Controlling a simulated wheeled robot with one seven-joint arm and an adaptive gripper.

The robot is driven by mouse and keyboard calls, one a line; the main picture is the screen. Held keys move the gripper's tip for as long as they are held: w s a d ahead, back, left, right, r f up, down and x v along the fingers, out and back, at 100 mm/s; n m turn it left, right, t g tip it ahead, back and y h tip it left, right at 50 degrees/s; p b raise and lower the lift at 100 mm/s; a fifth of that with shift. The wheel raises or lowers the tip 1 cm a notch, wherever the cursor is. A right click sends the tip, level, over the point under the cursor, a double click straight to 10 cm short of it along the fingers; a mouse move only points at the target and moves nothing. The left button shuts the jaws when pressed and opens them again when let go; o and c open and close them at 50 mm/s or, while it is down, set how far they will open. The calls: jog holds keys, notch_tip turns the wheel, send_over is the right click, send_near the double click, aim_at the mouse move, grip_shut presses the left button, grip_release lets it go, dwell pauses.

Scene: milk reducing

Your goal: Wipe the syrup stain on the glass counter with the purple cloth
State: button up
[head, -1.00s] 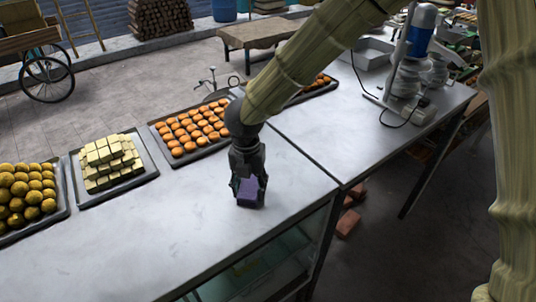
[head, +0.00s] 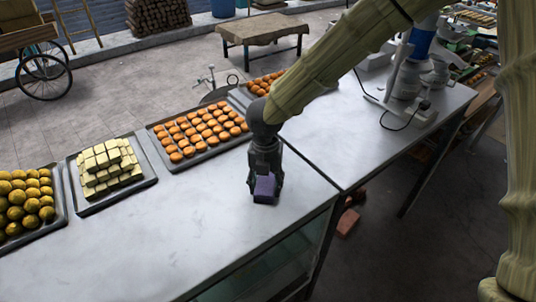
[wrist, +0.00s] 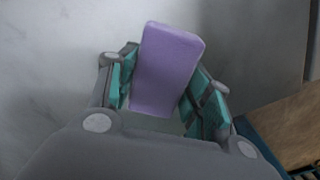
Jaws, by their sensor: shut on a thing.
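The purple cloth (head: 264,187) is a small block-like pad held between the fingers of my gripper (head: 265,184). In the wrist view the purple cloth (wrist: 166,68) stands between the teal finger pads of my gripper (wrist: 168,98). My gripper points down at the glass counter (head: 190,235), near its right end; the cloth is at or just above the surface, and I cannot tell whether it touches. I cannot make out a syrup stain on the counter; the spot under the cloth and gripper is hidden.
Trays of orange sweets (head: 200,130), pale stacked blocks (head: 108,168) and yellow balls (head: 25,198) line the counter's back edge. A second counter (head: 370,145) with a blue and grey machine (head: 415,60) adjoins at right. The counter's front middle is clear.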

jog(key=shift+w+d+r+p, duration=0.35)
jog(key=shift+d+r+p, duration=0.15)
jog(key=shift+d, duration=0.15)
notch_tip(320, 180, up, 2)
jog(key=shift+s+a+r+p, duration=0.15)
jog(key=shift+r+p, duration=0.1)
jog(key=shift+p, duration=0.15)
jog(key=shift+s+a+r, duration=0.1)
jog(key=shift+r, duration=0.15)
jog(key=shift+a+r, duration=0.1)
jog(key=shift+r, duration=0.6)
jog(key=shift+w+r, duration=0.2)
jog(key=shift+r, duration=0.55)
jog(key=shift+s+r, duration=0.1)
jog(key=shift+r, duration=0.6)
jog(key=shift+d+f, duration=0.1)
jog(key=shift+d, duration=0.1)
